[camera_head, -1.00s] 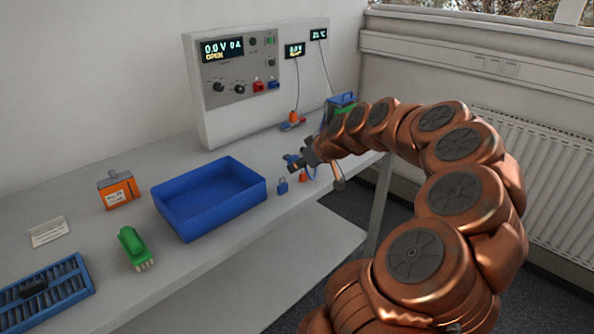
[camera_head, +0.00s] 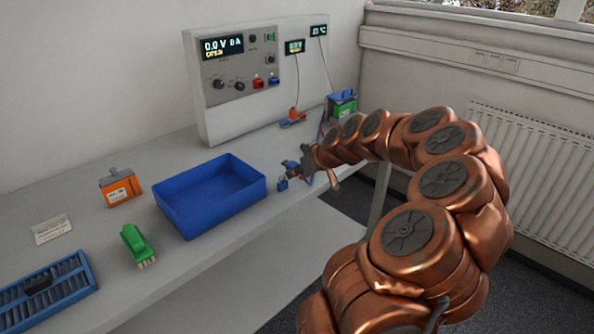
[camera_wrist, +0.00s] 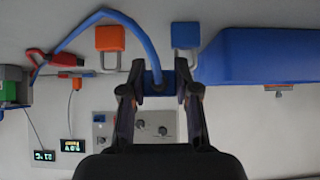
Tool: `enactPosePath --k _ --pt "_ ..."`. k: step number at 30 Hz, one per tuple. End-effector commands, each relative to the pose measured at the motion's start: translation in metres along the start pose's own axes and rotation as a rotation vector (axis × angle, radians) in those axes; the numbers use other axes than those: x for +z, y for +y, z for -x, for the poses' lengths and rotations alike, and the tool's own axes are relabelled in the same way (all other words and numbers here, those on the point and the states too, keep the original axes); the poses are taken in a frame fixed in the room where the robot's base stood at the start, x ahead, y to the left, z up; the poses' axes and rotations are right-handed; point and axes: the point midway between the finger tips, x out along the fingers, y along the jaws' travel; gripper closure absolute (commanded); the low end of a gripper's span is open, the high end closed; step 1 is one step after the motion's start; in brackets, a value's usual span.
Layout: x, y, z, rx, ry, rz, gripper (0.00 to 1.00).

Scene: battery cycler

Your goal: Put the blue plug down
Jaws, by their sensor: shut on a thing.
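The blue plug (camera_wrist: 155,78) sits between the fingertips of my gripper (camera_wrist: 159,90) in the wrist view, with the fingers shut on it. A blue cable (camera_wrist: 112,14) arcs from the plug to the left. The plug is small and mostly hidden there. I cannot tell whether it touches the bench.
A blue padlock (camera_wrist: 185,36) and an orange padlock (camera_wrist: 110,38) lie close to my gripper. A red plug (camera_wrist: 64,59) is to the left in the wrist view. The cycler (camera_head: 235,75) stands behind.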

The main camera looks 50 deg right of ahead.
Motion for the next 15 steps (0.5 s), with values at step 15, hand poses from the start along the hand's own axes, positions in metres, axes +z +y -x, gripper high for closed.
enactPosePath --k 15 --pt "0.0069 -0.0002 -0.0065 0.0 0.0 0.0 0.93"
